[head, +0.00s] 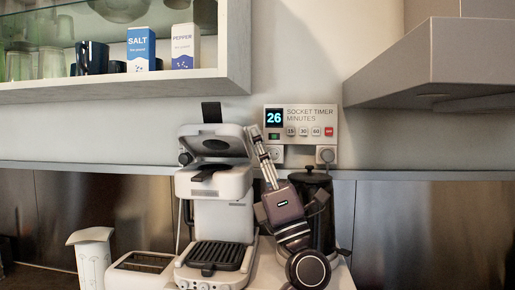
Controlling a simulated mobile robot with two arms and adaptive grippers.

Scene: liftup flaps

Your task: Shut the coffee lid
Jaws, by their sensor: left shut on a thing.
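The white coffee machine (234,188) stands on the counter with its coffee lid (222,132) tipped up, its dark inner side facing me. A black tab (211,112) sticks up at the lid's top. My left gripper (254,134) reaches up from the lower right, its long fingers together at the lid's right edge. It is shut on the lid there; the exact contact is small and hard to make out. My right gripper is not in view.
A dark cylindrical pot (319,200) stands close behind my left arm. A socket timer (310,119) is on the wall. A toaster (138,272) and a white container (92,262) stand left. A shelf (130,87) and a hood (440,65) overhang.

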